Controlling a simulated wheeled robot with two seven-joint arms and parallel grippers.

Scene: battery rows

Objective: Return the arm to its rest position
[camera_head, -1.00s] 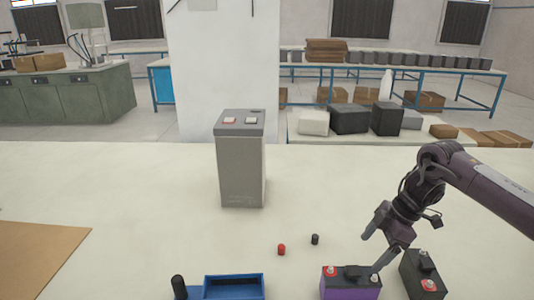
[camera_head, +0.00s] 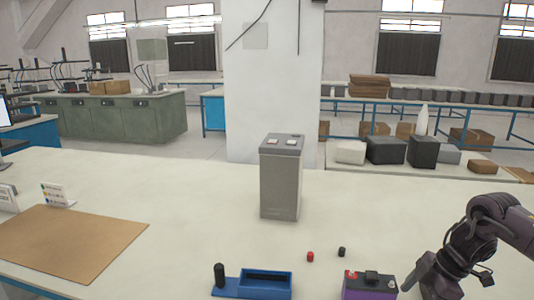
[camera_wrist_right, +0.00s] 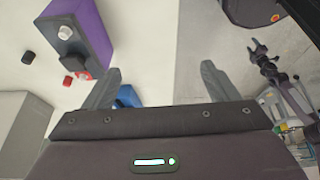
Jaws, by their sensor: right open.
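My right arm (camera_head: 500,228) reaches in from the right edge in the head view. Its gripper (camera_head: 425,288) hangs low beside the purple battery (camera_head: 368,292), partly cut off by the bottom edge. In the right wrist view the gripper (camera_wrist_right: 160,72) has its two fingers wide apart with nothing between them. The purple battery also shows there at upper left (camera_wrist_right: 90,28), apart from the fingers. A dark arm, apparently my left one, shows at the right of the wrist view with a small gripper (camera_wrist_right: 260,50); its jaws are unclear.
A tall grey box (camera_head: 279,185) stands mid-table. A red cap (camera_head: 310,257) and black cap (camera_head: 341,252) lie in front of it. A blue tray (camera_head: 252,292) is at the front; a brown mat (camera_head: 75,240) lies left.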

